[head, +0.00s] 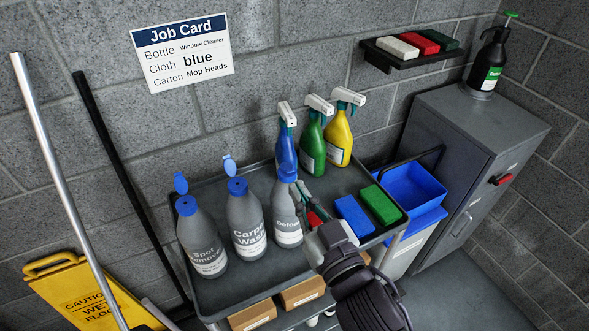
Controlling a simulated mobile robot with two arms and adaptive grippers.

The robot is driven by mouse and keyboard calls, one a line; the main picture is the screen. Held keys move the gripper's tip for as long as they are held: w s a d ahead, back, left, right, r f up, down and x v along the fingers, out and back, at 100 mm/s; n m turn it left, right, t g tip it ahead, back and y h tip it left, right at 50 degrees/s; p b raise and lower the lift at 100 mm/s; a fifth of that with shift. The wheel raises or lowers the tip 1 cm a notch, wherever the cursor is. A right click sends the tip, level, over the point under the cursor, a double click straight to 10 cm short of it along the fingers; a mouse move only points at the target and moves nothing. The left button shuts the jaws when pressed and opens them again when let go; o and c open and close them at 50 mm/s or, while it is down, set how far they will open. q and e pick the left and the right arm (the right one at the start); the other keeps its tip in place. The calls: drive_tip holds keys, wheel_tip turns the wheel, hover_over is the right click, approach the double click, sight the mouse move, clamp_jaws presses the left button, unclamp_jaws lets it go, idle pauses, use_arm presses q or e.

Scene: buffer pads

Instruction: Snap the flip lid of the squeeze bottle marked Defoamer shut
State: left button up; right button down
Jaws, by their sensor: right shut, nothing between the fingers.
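The grey squeeze bottle marked Defoamer (287,221) stands upright on the cart's top tray, rightmost of three similar grey bottles. Its blue cap (287,175) overlaps the blue spray bottle behind it, so I cannot tell whether its flip lid is up or down. My right gripper (303,190) is shut and empty. Its fingertips are just right of the Defoamer's shoulder, below the cap; I cannot tell if they touch. My left gripper is out of view.
Spot Remover (201,240) and Carpet Wash (245,222) stand left with lids up. Blue (286,147), green (311,148) and yellow (339,138) spray bottles stand behind. Blue (354,215) and green (380,204) pads lie right; a red item (315,219) is partly hidden by my gripper.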

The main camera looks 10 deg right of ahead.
drive_tip(key=s+d+r+h, duration=0.1)
drive_tip(key=d+r, duration=0.1)
drive_tip(key=m+p, duration=0.1)
drive_tip(key=p, duration=0.4)
hover_over(294, 172)
drive_tip(key=shift+a+r, duration=0.15)
drive_tip(key=shift+a, duration=0.15)
drive_tip(key=f, duration=0.1)
drive_tip(key=s+f, duration=0.1)
drive_tip(key=f, duration=0.2)
drive_tip(key=shift+s+d+f+b, duration=0.15)
drive_tip(key=shift+s+b, duration=0.15)
drive_tip(key=shift+s, duration=0.05)
drive_tip(key=shift+w, duration=0.1)
